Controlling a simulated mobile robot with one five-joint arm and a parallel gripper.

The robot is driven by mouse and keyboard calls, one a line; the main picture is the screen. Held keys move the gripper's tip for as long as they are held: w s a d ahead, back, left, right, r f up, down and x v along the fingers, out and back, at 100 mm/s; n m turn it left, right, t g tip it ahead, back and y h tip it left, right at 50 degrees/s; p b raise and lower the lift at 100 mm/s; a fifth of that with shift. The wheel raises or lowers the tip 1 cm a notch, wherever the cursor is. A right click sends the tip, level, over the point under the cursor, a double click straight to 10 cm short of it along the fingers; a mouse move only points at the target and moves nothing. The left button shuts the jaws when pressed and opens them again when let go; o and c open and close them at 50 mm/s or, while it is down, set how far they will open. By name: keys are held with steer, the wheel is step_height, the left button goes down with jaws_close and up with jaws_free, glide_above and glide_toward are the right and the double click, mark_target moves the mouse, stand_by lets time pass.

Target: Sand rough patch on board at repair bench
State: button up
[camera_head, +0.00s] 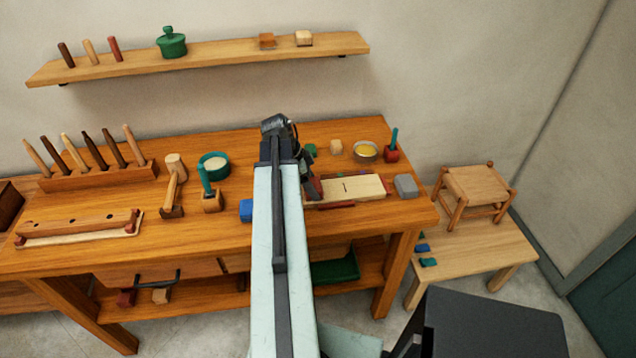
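A pale board (352,188) lies on the repair bench (120,240), right of my arm. It has a short dark mark near its middle, and reddish strips show along its edges. A grey block (405,186) sits just off the board's right end. A blue block (246,211) sits left of my arm, partly hidden by it. My arm reaches over the bench from the front. My dark gripper (312,186) is by the board's left end; whether it touches the board is unclear. Its fingers are small and partly hidden, so I cannot tell whether they hold anything.
A bowl with yellow contents (366,151) and a red pot (391,154) stand behind the board. A mallet (174,182), a teal tin (213,165) and a tool rack (100,176) are to the left. A stool (475,190) stands on a low table at right. A wall shelf (210,58) hangs above.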

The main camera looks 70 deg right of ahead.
steer(key=shift+w+a+f, duration=0.1)
steer(key=shift+w+a, duration=0.25)
steer(key=shift+w, duration=0.3)
steer(key=shift+w+a+r, duration=0.1)
steer(key=shift+w+a, duration=0.2)
steer(key=shift+w, duration=0.35)
steer(key=shift+w+a+f, duration=0.1)
steer(key=shift+w+a, duration=0.25)
steer(key=shift+w, duration=0.3)
steer(key=shift+w+a, duration=0.4)
steer(key=shift+w, duration=0.4)
steer(key=shift+w+a, duration=0.4)
steer(key=shift+w, duration=0.4)
steer(key=shift+d, duration=0.1)
steer(key=shift+d, duration=0.1)
